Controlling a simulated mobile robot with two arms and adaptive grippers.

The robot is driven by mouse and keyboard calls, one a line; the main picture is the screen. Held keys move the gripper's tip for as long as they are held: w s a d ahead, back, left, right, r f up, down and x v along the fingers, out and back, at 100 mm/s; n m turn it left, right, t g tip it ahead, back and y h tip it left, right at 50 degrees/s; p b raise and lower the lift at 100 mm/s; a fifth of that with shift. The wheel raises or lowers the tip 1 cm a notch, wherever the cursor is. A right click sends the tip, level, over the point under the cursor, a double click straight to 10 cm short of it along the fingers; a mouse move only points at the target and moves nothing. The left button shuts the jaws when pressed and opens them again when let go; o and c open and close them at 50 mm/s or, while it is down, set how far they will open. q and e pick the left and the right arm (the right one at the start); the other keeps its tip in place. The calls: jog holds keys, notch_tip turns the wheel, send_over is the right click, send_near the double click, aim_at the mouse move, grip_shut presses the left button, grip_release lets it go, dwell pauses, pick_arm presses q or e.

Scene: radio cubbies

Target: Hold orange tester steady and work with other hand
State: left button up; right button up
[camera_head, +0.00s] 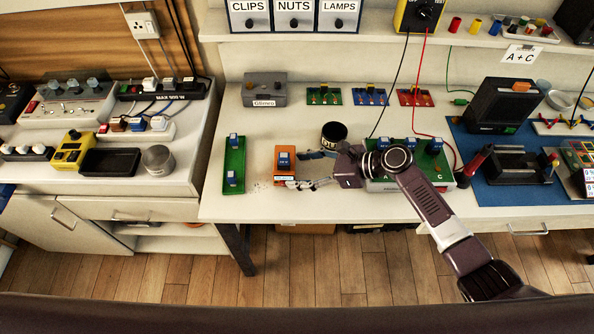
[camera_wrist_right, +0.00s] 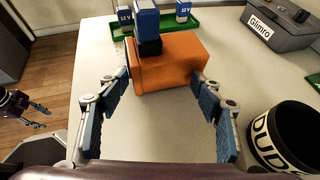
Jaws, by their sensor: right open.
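The orange tester (camera_head: 284,155) stands on the table with a blue block on top; in the right wrist view the tester (camera_wrist_right: 178,62) is straight ahead, the block (camera_wrist_right: 146,22) seated in a black holder. My right gripper (camera_head: 298,169) comes from the right and is open; in its wrist view (camera_wrist_right: 160,78) the fingertips reach the tester's near edge, one towards each side. I cannot tell whether they touch it. My left gripper (camera_wrist_right: 40,114) shows small at the left of the wrist view, away from the tester; its jaw state is unclear. It is not in the head view.
A green tray (camera_head: 234,170) with blue 12 V blocks lies left of the tester. A black cup (camera_head: 333,135) stands close by my right gripper, and a grey Glimro box (camera_head: 264,92) behind. A green board (camera_head: 420,158) lies under my right arm. The table's front edge is near.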

grip_shut()
jog(key=shift+c, duration=0.3)
grip_release()
dwell(0.6)
